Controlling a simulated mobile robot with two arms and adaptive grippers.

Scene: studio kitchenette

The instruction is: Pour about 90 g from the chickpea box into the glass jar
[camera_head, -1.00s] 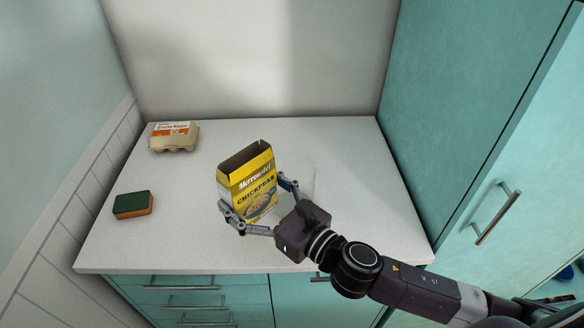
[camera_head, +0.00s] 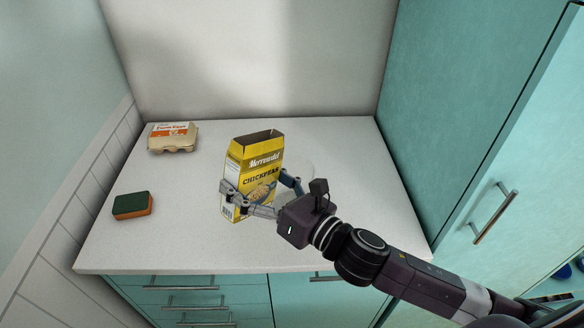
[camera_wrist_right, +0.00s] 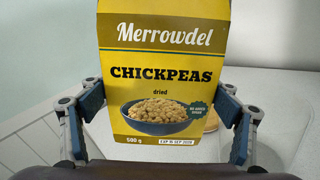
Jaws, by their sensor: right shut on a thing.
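The yellow chickpea box (camera_head: 255,172) stands about upright over the counter with its top open. Its printed front, marked 500 g, fills the middle of the right wrist view (camera_wrist_right: 160,70). My right gripper (camera_head: 258,187) is shut on the box, one finger on each side. I cannot tell whether the box bottom touches the counter. The clear glass jar (camera_head: 302,172) shows faintly just behind and to the right of the box, partly hidden by it and the gripper. Its fill cannot be made out. My left gripper is not in view.
An egg carton (camera_head: 173,137) sits at the back left of the white counter (camera_head: 160,235), and a green and orange sponge (camera_head: 132,205) at the left. A tall teal cabinet (camera_head: 450,130) stands at the right. The counter's back right is clear.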

